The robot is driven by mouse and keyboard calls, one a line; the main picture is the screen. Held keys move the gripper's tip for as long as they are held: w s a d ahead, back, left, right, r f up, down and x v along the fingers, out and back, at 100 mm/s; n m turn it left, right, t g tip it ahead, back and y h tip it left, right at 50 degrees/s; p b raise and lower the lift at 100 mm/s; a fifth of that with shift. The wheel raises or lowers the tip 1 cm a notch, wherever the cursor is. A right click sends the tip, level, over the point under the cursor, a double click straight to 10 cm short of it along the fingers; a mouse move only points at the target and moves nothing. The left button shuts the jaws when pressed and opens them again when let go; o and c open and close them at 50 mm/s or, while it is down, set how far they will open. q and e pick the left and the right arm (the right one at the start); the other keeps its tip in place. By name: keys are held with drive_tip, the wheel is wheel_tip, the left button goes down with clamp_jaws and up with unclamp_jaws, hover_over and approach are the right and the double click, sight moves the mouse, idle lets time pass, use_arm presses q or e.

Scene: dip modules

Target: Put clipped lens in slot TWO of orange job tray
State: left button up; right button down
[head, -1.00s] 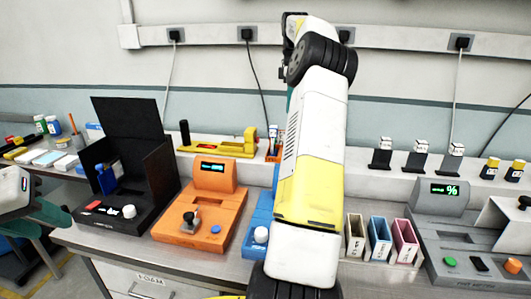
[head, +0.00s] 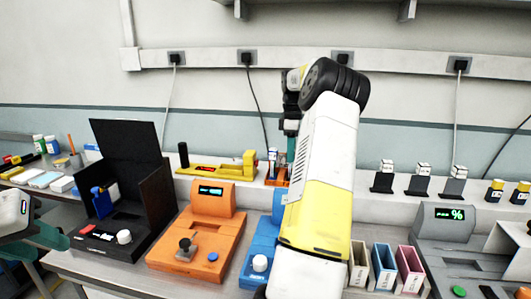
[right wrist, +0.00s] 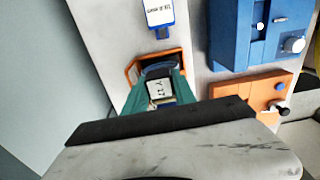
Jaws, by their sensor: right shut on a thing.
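My right gripper (head: 291,158) points down at the orange job tray (head: 270,182), behind the blue device. In the right wrist view its teal fingers (right wrist: 162,98) are shut on a small piece with a white label (right wrist: 160,88), seemingly the clipped lens. The label reads roughly "Y 17". The piece is at the orange tray (right wrist: 131,72), with a dark rounded part beyond it. The fingers hide most of the tray, so I cannot tell which slot it is over or whether it touches. My left gripper (head: 45,236) is at the left edge, its jaws unclear.
A blue-and-white labelled piece (right wrist: 159,14) lies beyond the tray. The blue device (head: 259,262) and orange device (head: 195,250) stand in front and left. A yellow fixture (head: 215,170) is behind. Coloured bins (head: 384,268) stand right of my arm.

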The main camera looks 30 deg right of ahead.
drive_tip(key=shift+f, duration=0.1)
drive_tip(key=c, duration=1)
unclamp_jaws()
